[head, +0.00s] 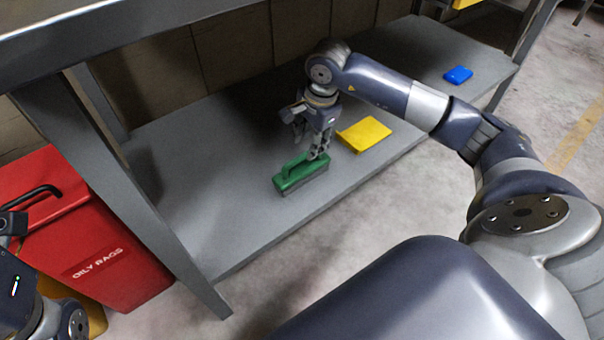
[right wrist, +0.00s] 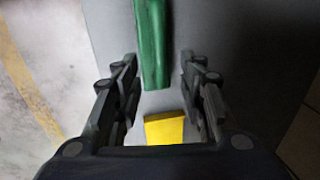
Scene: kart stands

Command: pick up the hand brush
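The green hand brush (head: 300,174) lies on the grey lower shelf, its raised handle upward. My right gripper (head: 318,150) reaches down from above at the brush's right end. In the right wrist view, the gripper (right wrist: 160,75) has its two fingers spread wide. The green brush (right wrist: 153,40) lies ahead between the fingertip lines, with a gap to the finger on each side. Whether a finger touches the brush cannot be told. Part of my left arm shows at the lower left edge, without clear fingers.
A yellow object (head: 364,134) lies on the shelf (head: 225,240) right of the brush; it also shows in the right wrist view (right wrist: 164,128). A blue item (head: 458,75) lies farther right. A table leg (head: 130,190) and a red oily-rags bin (head: 100,250) stand left.

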